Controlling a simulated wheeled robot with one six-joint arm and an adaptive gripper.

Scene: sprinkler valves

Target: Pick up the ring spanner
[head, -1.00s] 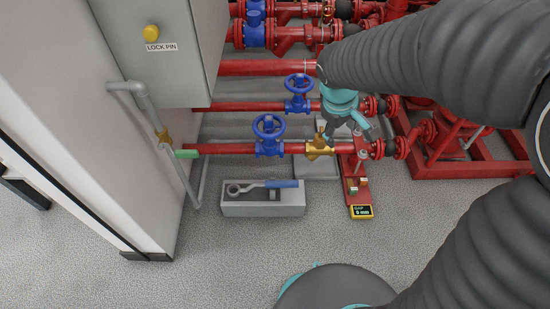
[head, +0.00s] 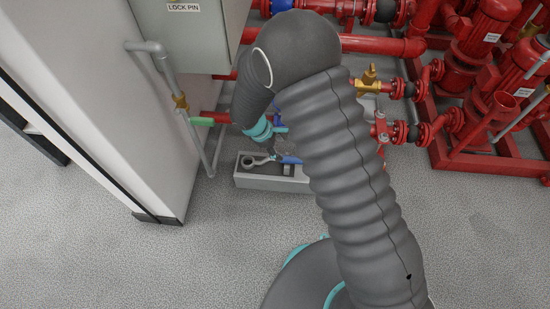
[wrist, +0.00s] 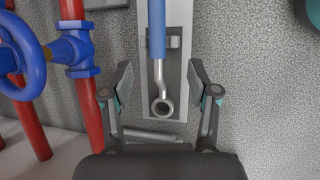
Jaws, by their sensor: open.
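The ring spanner (head: 258,162) lies on a grey block-like stand (head: 270,183) on the floor in the head view. Its blue handle points right and is partly hidden by my arm. In the wrist view the spanner (wrist: 165,90) runs lengthwise, with the blue handle at the top and the ring end toward me. In the head view the gripper is above the stand, mostly hidden.
Red pipes and a blue valve wheel (wrist: 18,55) stand close on the left in the wrist view. A white cabinet (head: 105,110) with a grey pipe (head: 165,75) is left of the stand. Red pumps (head: 495,85) fill the right. The floor in front is clear.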

